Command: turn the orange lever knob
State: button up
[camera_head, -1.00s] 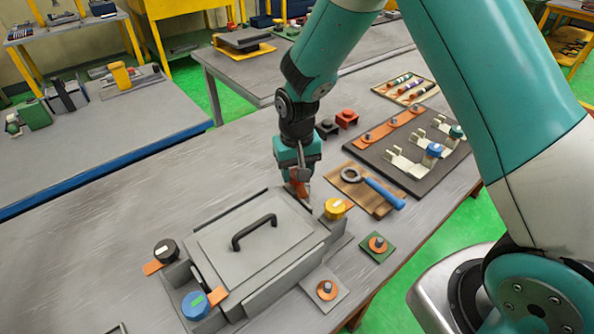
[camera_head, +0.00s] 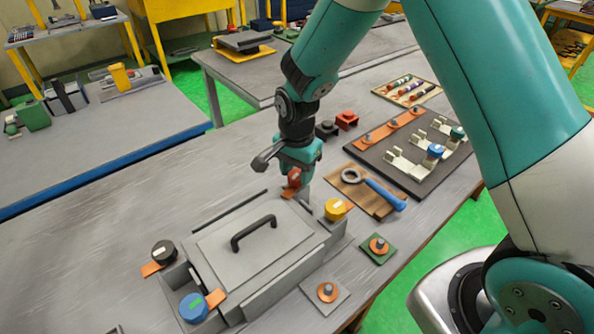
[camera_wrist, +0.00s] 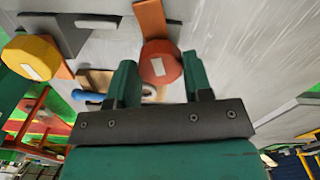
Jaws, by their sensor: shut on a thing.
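The orange lever knob (camera_head: 294,178) is at the back corner of a grey lidded box (camera_head: 262,285). It is an orange-red cap with a white mark and a flat orange lever. My gripper (camera_head: 296,172) points down over it and is shut on it. In the wrist view the knob (camera_wrist: 161,66) sits between the two green fingers, with its lever (camera_wrist: 150,20) running up the picture. The fingers partly hide the knob in the head view.
A yellow knob (camera_head: 338,209) stands close to the right of my gripper. A black knob (camera_head: 164,252) and a blue knob (camera_head: 194,307) are at the box's near left. A black handle (camera_head: 254,232) rises from the lid. A blue-handled ring tool (camera_head: 383,192) lies behind, right.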

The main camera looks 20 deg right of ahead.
aim_at(297, 175)
jog(key=shift+w+r+m, duration=0.2)
jog(key=shift+m, duration=0.8)
jog(key=o, duration=0.7)
jog(key=shift+o, duration=1)
jog(key=shift+s+f, duration=0.1)
jog(key=shift+s, duration=0.05)
notch_tip(297, 175, up, 18)
jog(key=b, duration=0.2)
jog(key=shift+f, duration=0.25)
jog(key=shift+s, duration=0.1)
